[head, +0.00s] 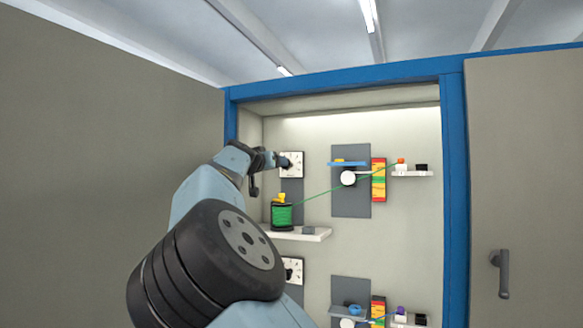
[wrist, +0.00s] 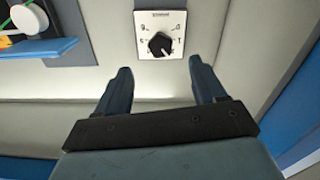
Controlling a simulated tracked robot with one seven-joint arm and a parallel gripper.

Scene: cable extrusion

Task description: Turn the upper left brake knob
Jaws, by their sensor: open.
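The upper left brake knob is a black knob (wrist: 160,44) on a white square dial plate (wrist: 172,20) with markings around it. In the head view the dial plate (head: 297,171) is on the cabinet's back wall, and my gripper (head: 283,160) partly covers it and the knob. In the wrist view my gripper (wrist: 160,68) is open and empty. Its two fingers are spread to either side of the knob's line, apart from the knob, with a gap showing between fingertips and dial.
Below the dial, a green spool (head: 282,215) stands by a white shelf (head: 310,236). A green cable runs right past a white roller (head: 348,178). A lower dial (head: 292,268) is partly hidden by my arm. The blue cabinet frame (head: 453,180) borders the opening; an open door (head: 110,150) stands left.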

